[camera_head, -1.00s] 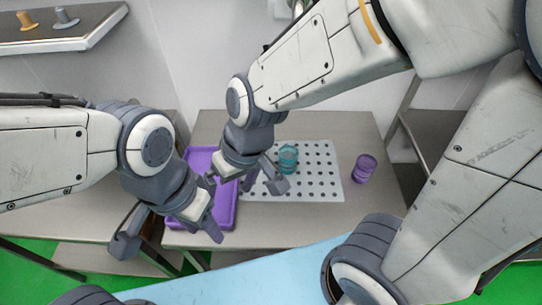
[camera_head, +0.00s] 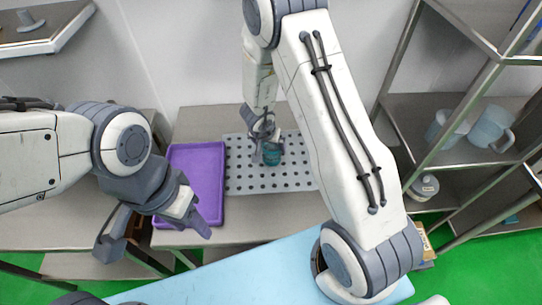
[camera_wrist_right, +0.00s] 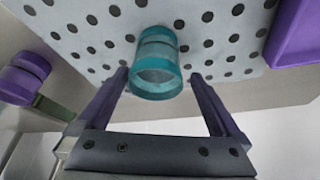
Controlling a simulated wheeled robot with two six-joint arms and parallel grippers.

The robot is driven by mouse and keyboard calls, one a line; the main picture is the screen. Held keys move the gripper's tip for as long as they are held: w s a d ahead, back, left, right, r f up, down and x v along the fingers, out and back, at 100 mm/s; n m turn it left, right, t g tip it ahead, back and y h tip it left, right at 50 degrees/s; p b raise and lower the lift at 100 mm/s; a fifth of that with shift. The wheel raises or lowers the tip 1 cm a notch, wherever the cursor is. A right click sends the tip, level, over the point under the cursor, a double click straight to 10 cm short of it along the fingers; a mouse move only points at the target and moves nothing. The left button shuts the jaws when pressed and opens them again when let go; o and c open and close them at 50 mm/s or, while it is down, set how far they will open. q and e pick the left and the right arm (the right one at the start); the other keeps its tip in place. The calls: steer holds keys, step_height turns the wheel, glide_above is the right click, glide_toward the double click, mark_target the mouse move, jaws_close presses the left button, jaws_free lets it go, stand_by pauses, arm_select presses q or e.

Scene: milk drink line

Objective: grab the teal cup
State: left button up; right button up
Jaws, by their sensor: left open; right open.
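The teal cup (camera_head: 272,156) stands on the perforated grey mat on the table. In the right wrist view the teal cup (camera_wrist_right: 156,70) lies between the tips of my right gripper (camera_wrist_right: 158,76), with a small gap on each side. My right gripper (camera_head: 264,138) is open at the cup in the head view and partly covers it. My left gripper (camera_head: 157,233) is open and empty, at the front left of the purple tray, well apart from the cup.
The perforated mat (camera_head: 240,178) lies beside the purple tray (camera_head: 190,190). A purple cup (camera_wrist_right: 24,78) shows at the left in the right wrist view; my right arm hides it in the head view. Shelves with pale jugs (camera_head: 490,128) stand at the right.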

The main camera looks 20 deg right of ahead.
steer(key=x, duration=0.1)
steer(key=b+x, duration=0.1)
steer(key=x, duration=0.1)
steer(key=b+x, duration=0.1)
steer(key=shift+s+d+f, duration=0.2)
steer(key=shift+f, duration=0.05)
steer(key=shift+w+d+f, duration=0.1)
steer(key=shift+w+f, duration=0.1)
steer(key=shift+f, duration=0.25)
jaws_close()
steer(key=shift+r, duration=0.15)
